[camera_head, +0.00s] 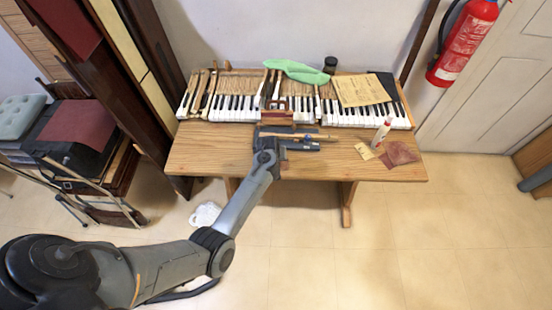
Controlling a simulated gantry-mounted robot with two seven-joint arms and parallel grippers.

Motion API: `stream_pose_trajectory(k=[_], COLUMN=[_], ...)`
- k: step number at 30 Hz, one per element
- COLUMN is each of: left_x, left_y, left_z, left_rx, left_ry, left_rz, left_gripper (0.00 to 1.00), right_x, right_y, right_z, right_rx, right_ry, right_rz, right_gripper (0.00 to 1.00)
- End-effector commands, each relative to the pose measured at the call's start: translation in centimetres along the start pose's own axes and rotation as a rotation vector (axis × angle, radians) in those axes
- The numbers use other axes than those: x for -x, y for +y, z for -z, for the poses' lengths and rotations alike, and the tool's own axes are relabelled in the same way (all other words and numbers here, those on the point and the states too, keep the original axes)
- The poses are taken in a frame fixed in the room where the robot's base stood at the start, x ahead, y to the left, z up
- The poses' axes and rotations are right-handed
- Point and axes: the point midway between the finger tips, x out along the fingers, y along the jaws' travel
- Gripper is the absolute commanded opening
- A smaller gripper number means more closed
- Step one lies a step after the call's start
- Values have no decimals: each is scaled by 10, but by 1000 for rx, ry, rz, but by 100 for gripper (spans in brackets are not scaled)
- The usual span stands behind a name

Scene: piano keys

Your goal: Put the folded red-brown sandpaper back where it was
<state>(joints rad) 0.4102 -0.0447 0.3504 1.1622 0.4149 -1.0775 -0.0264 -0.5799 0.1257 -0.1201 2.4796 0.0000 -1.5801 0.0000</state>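A red-brown sheet, seemingly the sandpaper (400,155), lies at the right front of the wooden table (215,155). Its folds are too small to make out. My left arm reaches in from the left, and my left gripper (295,143) is over the middle of the table in front of the keys, well left of the sheet. Its fingers are too small and too dark to tell open from shut, or whether they hold anything. My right gripper is not in view.
Piano keys (235,107) line the back of the table. A white bottle (382,132) and small yellowish piece (364,151) sit beside the red-brown sheet. The table's left front is clear.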

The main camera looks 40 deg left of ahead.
Motion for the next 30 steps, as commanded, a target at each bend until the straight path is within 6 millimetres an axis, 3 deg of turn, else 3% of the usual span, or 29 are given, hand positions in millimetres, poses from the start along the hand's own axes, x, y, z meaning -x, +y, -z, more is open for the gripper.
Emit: stream_pose_trajectory(k=[10,15,16,25,30], left_x=[-3,-2,-2,0,13], left_y=[0,0,0,0,-1], left_z=[-1,-1,-1,0,1], left_rx=[0,0,0,0,0], left_ry=[0,0,0,1,2], left_rz=[0,0,0,0,2], left_gripper=[0,25,26,26,26], right_x=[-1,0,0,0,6], right_y=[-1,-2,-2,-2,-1], right_z=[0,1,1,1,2], right_rx=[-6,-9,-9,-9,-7], right_ry=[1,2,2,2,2], right_rz=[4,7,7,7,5], right_gripper=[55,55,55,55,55])
